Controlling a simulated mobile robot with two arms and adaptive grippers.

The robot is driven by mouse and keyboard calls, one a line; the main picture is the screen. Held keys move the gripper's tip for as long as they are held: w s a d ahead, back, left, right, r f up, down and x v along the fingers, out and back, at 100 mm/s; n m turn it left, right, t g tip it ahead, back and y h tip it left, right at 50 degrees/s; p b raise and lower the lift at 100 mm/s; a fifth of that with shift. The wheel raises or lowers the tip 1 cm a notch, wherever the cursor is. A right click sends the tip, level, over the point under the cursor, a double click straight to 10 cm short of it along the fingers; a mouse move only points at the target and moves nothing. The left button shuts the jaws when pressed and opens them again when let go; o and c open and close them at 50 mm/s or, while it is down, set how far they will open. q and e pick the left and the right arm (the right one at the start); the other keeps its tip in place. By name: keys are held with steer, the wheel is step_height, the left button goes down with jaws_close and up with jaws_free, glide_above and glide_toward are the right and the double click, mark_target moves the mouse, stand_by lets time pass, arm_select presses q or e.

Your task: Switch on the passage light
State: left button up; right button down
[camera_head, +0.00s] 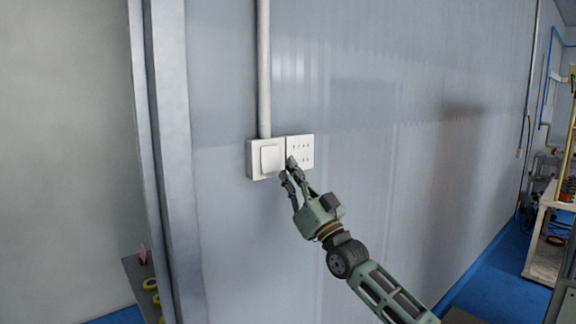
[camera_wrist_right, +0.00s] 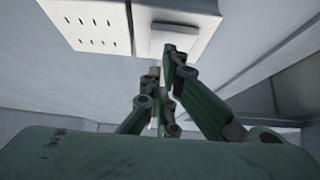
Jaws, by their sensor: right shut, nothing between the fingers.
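A white light switch (camera_head: 270,158) with one large rocker is on the grey wall panel at the foot of a vertical conduit. My right gripper (camera_head: 287,168) is shut and empty, its fingertips at the lower right of the rocker in the head view. I cannot tell whether they touch it. The left gripper is not in view. No lamp shows.
A white socket plate (camera_head: 303,142) with small slots adjoins the switch on the right, partly behind a finger. The white conduit (camera_head: 264,70) runs up the wall. A grey door-frame post (camera_head: 172,120) stands left. A shelf with yellow rings (camera_head: 150,284) is at lower left.

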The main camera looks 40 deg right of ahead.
steer(key=shift+w, duration=0.8)
steer(key=shift+f, duration=0.1)
